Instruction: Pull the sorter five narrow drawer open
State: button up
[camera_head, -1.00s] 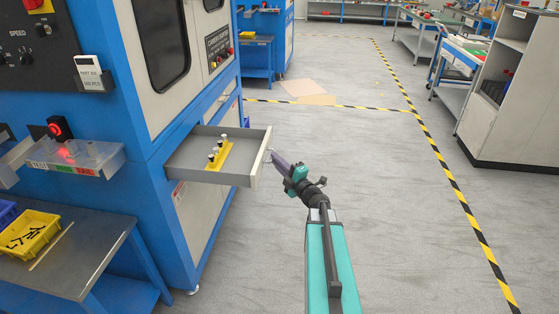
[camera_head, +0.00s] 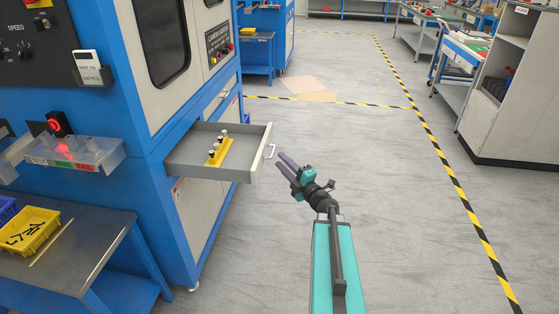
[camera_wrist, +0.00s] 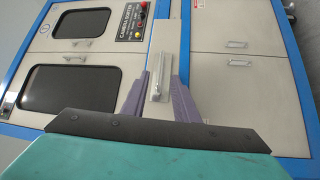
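The narrow drawer (camera_head: 205,167) stands pulled out from the blue and white sorter cabinet (camera_head: 150,120) in the head view. A yellow holder (camera_head: 218,152) with small pegs lies inside it. In the wrist view the handle (camera_wrist: 159,86) shows between the spread fingers, on the pale drawer front (camera_wrist: 166,42).
A clear tray with a red-lit button (camera_head: 75,150) juts from the machine at left. A yellow bin (camera_head: 30,232) stands on the metal table (camera_head: 75,252). Open grey floor lies right of the drawer, up to striped tape (camera_head: 455,180) and a white shelf (camera_head: 515,90).

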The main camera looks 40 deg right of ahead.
jog(key=s+f+p, duration=0.1)
jog(key=s+p, duration=0.4)
jog(key=s, duration=0.4)
jog(key=shift+s, duration=0.25)
jog(key=shift+d+f, duration=0.1)
dwell(0.4)
jog(key=shift+f, duration=0.1)
